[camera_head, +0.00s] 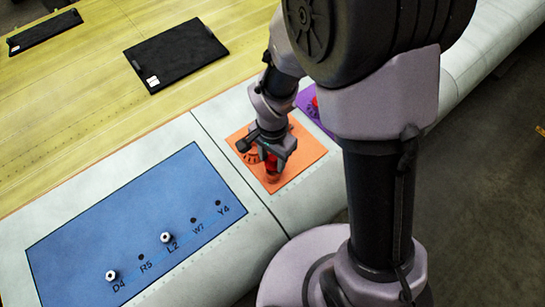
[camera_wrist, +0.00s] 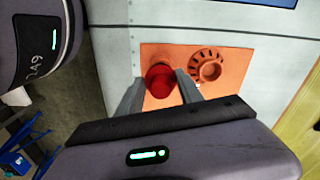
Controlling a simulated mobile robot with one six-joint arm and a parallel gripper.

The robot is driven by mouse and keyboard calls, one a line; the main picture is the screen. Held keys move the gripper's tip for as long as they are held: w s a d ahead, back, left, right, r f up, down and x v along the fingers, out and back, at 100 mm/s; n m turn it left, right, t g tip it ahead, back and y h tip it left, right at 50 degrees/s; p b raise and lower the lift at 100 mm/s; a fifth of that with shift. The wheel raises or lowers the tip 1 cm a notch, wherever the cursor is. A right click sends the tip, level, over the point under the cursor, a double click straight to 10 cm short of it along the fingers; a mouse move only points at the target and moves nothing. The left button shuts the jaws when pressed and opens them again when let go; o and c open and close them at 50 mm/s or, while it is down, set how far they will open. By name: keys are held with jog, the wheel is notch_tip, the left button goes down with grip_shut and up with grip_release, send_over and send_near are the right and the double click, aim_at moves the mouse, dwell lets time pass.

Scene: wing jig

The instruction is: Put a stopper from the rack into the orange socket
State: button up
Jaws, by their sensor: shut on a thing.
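My gripper (camera_head: 272,152) is shut on a red stopper (camera_head: 271,163) over the orange panel (camera_head: 303,158). In the wrist view the red stopper (camera_wrist: 160,80) is between the two fingertips (camera_wrist: 160,88), with its round top facing the camera. Its lower end is close to the orange panel (camera_wrist: 228,92), but I cannot tell whether it is seated in a socket there. An orange ring with dark slots (camera_wrist: 206,66) is beside the stopper in the wrist view. The blue rack panel (camera_head: 95,225) has white hex-topped pieces at D4 (camera_head: 112,275) and L2 (camera_head: 166,238); R5, W7 and Y4 show dark holes.
A purple panel (camera_head: 303,101) with a red piece (camera_head: 315,103) lies behind the orange one, partly hidden by my arm. Two black mats (camera_head: 175,54) (camera_head: 45,31) lie on the yellow-green surface (camera_head: 90,90). The dark floor (camera_head: 485,180) is right of the wing.

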aim_at(274, 166)
jog(key=shift+f+b, duration=0.3)
jog(key=shift+f, duration=0.05)
jog(key=shift+f+b, duration=0.3)
jog(key=shift+s+d+f+b, duration=0.15)
jog(key=shift+s+f+b, duration=0.05)
jog(key=shift+f+b, duration=0.85)
jog(key=shift+r, duration=0.1)
jog(key=o, duration=1.4)
jog(key=shift+o, duration=0.2)
